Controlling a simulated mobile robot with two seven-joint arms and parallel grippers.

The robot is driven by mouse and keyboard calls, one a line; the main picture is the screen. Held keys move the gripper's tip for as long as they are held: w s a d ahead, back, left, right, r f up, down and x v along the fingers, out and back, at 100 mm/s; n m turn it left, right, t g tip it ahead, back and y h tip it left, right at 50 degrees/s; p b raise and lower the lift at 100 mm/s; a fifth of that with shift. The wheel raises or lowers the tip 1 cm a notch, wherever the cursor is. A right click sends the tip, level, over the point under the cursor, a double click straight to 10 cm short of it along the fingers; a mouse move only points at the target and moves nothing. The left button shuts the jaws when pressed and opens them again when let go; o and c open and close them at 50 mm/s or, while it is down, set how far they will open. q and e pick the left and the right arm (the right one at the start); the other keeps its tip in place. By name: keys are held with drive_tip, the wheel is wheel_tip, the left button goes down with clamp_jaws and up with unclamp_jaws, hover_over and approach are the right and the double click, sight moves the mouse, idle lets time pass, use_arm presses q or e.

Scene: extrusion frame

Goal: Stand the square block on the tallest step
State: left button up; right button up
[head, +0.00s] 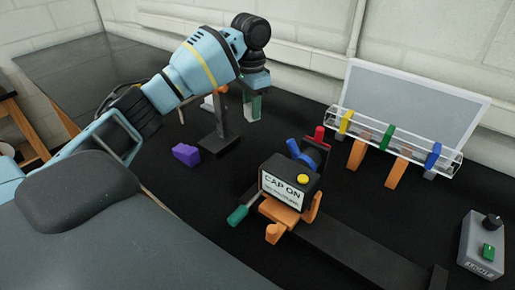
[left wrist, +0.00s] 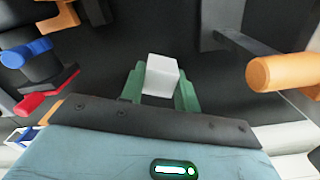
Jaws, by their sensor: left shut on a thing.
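My left gripper (head: 252,106) is above the black table at the back middle, with its fingers pointing down. In the left wrist view its two green fingers (left wrist: 161,92) are shut on a white square block (left wrist: 161,74), one finger on each side. In the head view the fingers and wrist mostly hide this block. I cannot make out a clear set of steps in either view. My right gripper is not in view.
A dark post stand (head: 222,142) is just left of my gripper; its orange end (left wrist: 284,72) shows close by. A purple block (head: 186,154) lies further left. The "CAP ON" device (head: 283,184) is in front. A clear rack (head: 398,140) and a grey switch box (head: 482,246) are right.

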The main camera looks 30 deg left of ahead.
use_arm(q)
hover_over(253, 159)
wheel_tip(253, 159, down, 9)
drive_tip(key=shift+f, duration=0.15)
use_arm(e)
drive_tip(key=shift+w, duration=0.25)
